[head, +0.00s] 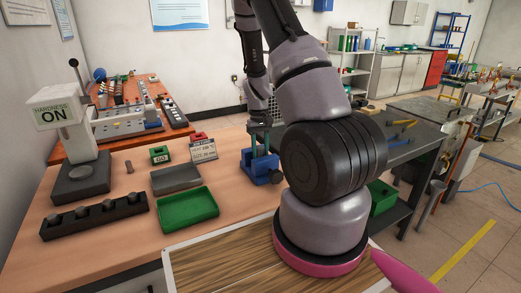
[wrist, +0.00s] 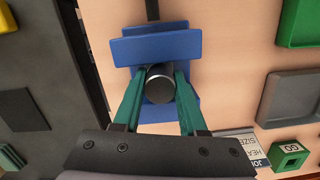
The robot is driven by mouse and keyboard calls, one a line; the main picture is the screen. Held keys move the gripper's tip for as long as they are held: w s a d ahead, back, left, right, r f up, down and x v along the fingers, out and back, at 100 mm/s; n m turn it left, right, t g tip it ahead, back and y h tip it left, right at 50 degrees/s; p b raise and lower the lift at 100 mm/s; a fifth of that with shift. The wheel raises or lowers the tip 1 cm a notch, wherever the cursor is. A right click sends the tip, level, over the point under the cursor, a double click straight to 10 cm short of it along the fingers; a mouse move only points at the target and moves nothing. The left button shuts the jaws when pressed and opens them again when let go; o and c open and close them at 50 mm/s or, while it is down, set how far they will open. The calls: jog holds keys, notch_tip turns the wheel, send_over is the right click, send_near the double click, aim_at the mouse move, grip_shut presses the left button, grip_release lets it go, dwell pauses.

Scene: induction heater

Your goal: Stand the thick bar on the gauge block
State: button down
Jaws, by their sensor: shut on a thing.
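The thick bar (wrist: 159,86) is a dark round cylinder seen end-on in the wrist view. My gripper (wrist: 160,74) is shut on it, with a teal finger on each side. Both are at the blue vise (wrist: 155,46), whose jaw plates lie just behind the bar; I cannot tell whether they touch it. In the head view, the vise (head: 262,170) is beneath my gripper (head: 260,143), and I cannot make out the bar. A small green block marked GO (head: 159,155) stands left of the vise, beside a red block (head: 198,139).
A green tray (head: 188,210) and a black rack (head: 95,215) with several round pieces lie nearer. A job card (head: 203,151) stands before the red block. Bare table shows between these things.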

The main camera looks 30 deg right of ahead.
jog(key=shift+c, duration=1.9)
grip_release()
jog(key=r, duration=0.3)
jog(key=w+r, duration=0.1)
jog(key=r, duration=0.6)
jog(key=shift+w+d+r, duration=0.15)
jog(key=shift+r, duration=0.2)
